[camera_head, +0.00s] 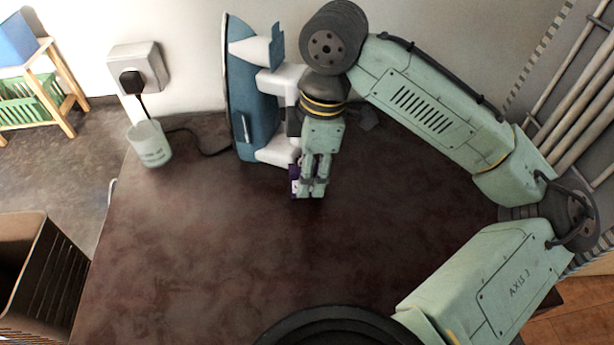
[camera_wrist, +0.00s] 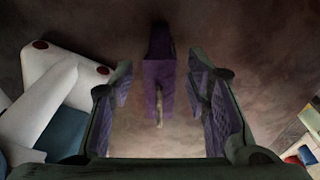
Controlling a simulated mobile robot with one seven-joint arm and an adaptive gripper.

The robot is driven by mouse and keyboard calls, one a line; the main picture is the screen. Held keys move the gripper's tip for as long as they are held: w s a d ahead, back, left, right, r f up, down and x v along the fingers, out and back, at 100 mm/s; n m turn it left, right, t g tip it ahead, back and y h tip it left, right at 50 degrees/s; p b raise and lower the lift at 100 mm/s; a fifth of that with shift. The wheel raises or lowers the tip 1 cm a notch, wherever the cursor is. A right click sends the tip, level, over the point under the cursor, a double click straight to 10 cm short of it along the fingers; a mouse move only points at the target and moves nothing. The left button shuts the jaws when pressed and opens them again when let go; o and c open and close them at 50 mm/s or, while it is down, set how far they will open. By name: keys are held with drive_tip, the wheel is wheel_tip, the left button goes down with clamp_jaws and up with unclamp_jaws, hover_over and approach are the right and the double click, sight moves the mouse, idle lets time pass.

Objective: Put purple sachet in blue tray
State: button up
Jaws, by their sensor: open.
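The purple sachet (camera_head: 295,174) stands on the dark brown tabletop, close to the blue-and-white appliance. In the wrist view the sachet (camera_wrist: 159,72) appears centred between the two fingers, with visible gaps on both sides. My gripper (camera_head: 311,194) points down at the sachet and hides much of it in the head view. In the wrist view my gripper (camera_wrist: 162,105) is open, with a finger to each side of the sachet. A blue box-like thing (camera_head: 14,40) sits on a wooden rack at the far left; I cannot tell whether it is the blue tray.
The blue-and-white appliance (camera_head: 252,105), which looks like an iron, stands just left of my gripper. A pale cup (camera_head: 150,146) and a black cable are at the table's back left. A brown crate (camera_head: 40,275) is beyond the left edge. The table's (camera_head: 200,250) front is clear.

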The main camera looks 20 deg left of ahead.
drive_tip(key=shift+a+f, duration=0.2)
drive_tip(key=shift+f, duration=1.1)
drive_tip(key=shift+c, duration=0.5)
clamp_jaws()
